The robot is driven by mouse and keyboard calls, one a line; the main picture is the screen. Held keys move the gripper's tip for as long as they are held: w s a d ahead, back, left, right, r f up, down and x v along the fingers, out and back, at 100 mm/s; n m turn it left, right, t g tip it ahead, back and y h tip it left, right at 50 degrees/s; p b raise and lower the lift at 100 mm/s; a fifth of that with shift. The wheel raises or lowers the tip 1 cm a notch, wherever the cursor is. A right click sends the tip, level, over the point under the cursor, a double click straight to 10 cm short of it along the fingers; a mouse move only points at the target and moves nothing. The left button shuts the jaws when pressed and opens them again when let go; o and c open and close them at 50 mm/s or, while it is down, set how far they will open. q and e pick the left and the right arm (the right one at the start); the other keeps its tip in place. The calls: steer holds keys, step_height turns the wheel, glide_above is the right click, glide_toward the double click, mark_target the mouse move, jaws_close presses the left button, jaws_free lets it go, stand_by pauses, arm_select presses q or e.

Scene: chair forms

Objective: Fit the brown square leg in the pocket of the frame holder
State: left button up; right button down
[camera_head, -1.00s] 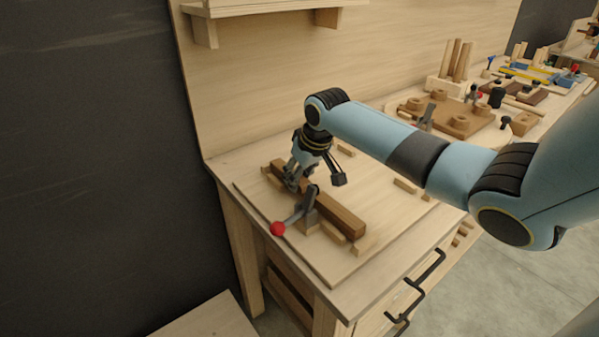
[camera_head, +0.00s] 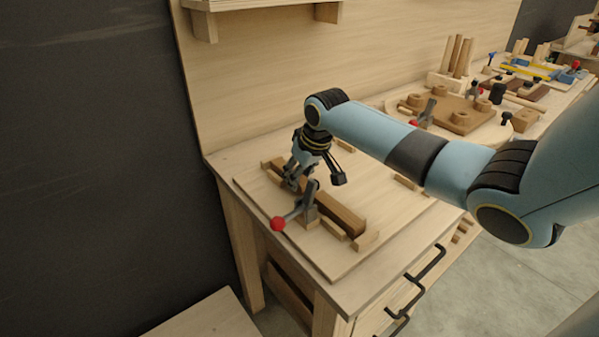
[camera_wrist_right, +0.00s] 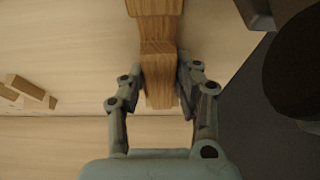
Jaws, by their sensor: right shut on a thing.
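The brown square leg (camera_head: 344,216) lies lengthwise on the frame holder's board (camera_head: 395,222), low between small wooden blocks. A pale end block (camera_head: 366,241) stands at its near end. My right gripper (camera_head: 302,178) comes from above and is shut on the leg near its far half. In the right wrist view the leg (camera_wrist_right: 158,85) runs up the picture between the two fingers. The leg's underside and the pocket floor are hidden. My left gripper is not in view.
A toggle clamp with a red ball handle (camera_head: 278,224) stands beside the leg, close to my gripper. Several small blocks lie along the board's back edge. A round-ended board with brown parts (camera_head: 455,112) lies to the right.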

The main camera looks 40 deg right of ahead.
steer(key=c, duration=0.9)
jaws_free()
steer(key=shift+s+r, duration=0.15)
steer(key=v, duration=1.1)
steer(key=shift+s+r, duration=0.1)
steer(key=shift+r, duration=0.2)
